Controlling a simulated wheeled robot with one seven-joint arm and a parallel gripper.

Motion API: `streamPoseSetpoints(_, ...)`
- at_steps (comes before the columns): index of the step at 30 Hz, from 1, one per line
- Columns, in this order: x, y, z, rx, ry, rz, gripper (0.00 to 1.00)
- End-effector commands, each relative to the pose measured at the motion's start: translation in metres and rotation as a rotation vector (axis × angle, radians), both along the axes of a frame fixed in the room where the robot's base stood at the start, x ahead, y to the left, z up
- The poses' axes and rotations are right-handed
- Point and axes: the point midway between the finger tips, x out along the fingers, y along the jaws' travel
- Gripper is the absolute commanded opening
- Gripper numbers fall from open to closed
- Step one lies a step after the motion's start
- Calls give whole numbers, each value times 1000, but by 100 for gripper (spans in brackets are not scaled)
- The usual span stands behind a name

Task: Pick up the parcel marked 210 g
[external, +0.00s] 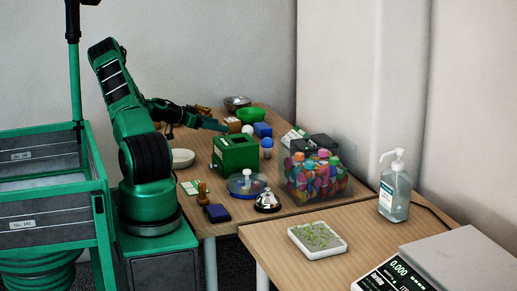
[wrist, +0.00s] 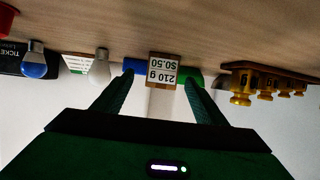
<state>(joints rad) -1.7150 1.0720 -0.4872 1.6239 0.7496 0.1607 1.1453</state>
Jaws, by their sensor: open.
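The parcel marked 210 g is a small brown box with a white label reading "210 g $0.50" (wrist: 163,72); it shows upside down in the wrist view. It stands on the wooden table, ahead of and between my gripper's (wrist: 161,78) two dark fingers, which are apart and empty. In the external view the brown parcel (external: 234,126) is partly hidden, just beyond the tips of my gripper (external: 219,125). I cannot tell whether the fingertips reach past its near face.
A green box (external: 236,152) stands nearer the camera.

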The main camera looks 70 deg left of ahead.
Motion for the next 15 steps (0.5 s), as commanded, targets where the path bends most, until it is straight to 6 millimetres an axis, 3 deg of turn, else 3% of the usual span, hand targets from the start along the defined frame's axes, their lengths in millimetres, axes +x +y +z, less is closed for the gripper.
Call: streamPoseSetpoints(15, 57, 10, -25, -1, -2, -1, 66)
